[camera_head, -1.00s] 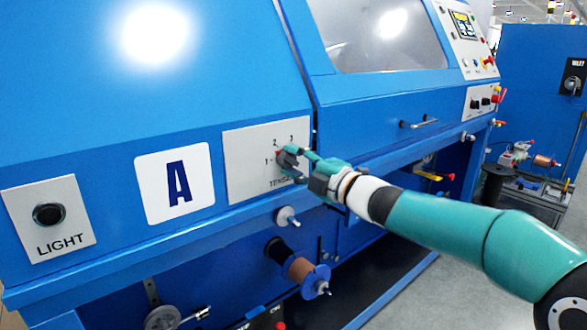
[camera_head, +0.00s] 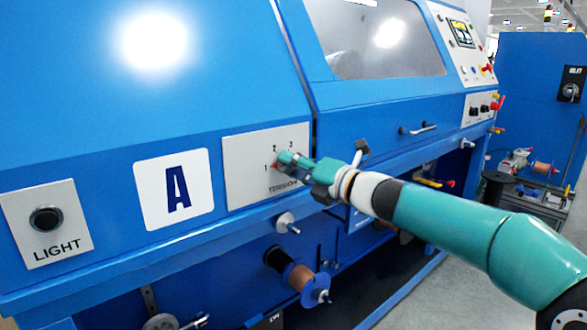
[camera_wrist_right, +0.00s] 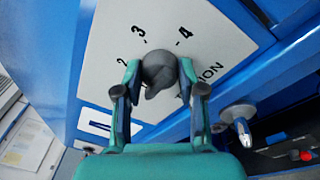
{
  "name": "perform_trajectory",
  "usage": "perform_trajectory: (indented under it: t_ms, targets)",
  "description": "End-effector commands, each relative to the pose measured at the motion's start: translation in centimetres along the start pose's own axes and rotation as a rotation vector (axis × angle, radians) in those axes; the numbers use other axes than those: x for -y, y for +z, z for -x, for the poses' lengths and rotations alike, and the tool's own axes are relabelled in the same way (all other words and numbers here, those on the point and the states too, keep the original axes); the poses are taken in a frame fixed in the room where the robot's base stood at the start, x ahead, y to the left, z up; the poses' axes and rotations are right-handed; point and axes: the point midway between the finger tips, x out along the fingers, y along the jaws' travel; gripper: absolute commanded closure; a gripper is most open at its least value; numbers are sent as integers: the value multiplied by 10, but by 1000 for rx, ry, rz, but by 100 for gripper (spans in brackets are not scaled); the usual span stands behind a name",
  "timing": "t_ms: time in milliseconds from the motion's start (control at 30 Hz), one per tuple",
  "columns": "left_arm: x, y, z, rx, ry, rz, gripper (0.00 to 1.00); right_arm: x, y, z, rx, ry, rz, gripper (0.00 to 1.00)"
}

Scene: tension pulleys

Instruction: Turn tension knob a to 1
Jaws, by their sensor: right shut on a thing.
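The tension knob (camera_wrist_right: 158,72) is a dark grey round knob on a pale plate in the right wrist view. Its narrow lip points down in that view, away from the printed 3 and 4. My right gripper (camera_wrist_right: 160,80) is shut on the knob, one finger on each side. In the head view my right gripper (camera_head: 288,161) covers most of the knob; a small red spot shows at its left edge, close to the printed 1. The tension plate (camera_head: 240,150) carries the numbers and the word TENSION. My left gripper is not in view.
A white sign with a blue A (camera_head: 174,188) and a LIGHT button (camera_head: 46,218) are left of the tension plate on the blue machine. A metal peg (camera_head: 286,223) and a copper spool (camera_head: 299,278) stick out below. A handle (camera_head: 422,129) is further right.

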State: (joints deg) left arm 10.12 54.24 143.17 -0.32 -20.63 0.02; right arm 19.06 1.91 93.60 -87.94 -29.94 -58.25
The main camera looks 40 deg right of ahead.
Motion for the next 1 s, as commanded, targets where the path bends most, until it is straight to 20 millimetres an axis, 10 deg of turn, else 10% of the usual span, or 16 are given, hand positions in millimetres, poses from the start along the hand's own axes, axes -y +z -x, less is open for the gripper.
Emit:
perform_trajectory:
  t_ms: [467, 500, 600, 1000]
  targets:
    - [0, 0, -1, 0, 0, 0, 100, 5, -6, -2, -15, -8, 15, 95]
    - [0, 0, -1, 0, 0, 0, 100, 5, -6, -2, -15, -8, 15, 54]
    - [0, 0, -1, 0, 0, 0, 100, 4, -5, -1, -12, -7, 14, 37]
    - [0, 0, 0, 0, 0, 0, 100, 2, -2, 3, -5, -5, 14, 35]
